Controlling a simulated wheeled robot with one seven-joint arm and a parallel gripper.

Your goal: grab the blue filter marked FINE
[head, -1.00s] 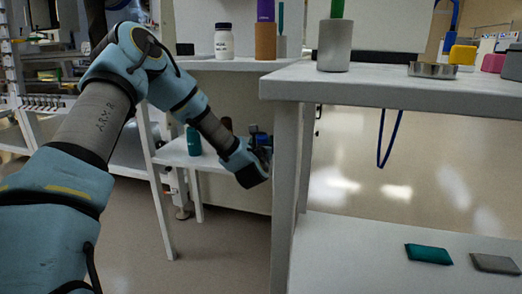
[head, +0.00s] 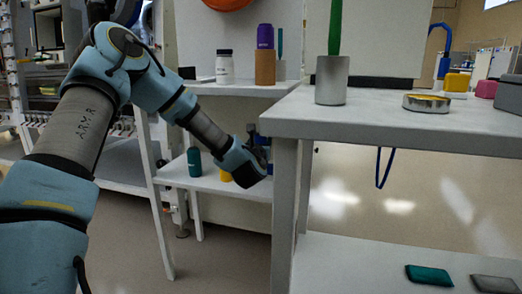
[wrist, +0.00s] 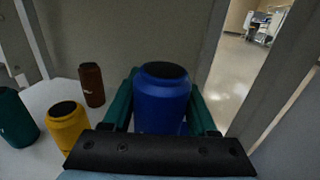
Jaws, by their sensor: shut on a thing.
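The blue filter (wrist: 162,98) is a cylinder with a dark top. In the wrist view it stands between the two green fingers of my gripper (wrist: 165,102), which is shut on its sides. No marking is readable on the side facing me, and its lower part is hidden by the gripper. In the head view my gripper (head: 262,152) is over the lower white shelf (head: 250,187), beside the table leg. The filter is hard to make out there, and I cannot tell its height above the shelf.
Teal (wrist: 16,118), yellow (wrist: 67,127) and brown (wrist: 92,84) cylinders stand left of the blue one. A white table (head: 400,121) and its leg (head: 286,200) are close on the right. A white bottle (head: 224,67) and a purple-topped container (head: 265,57) stand on the upper shelf.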

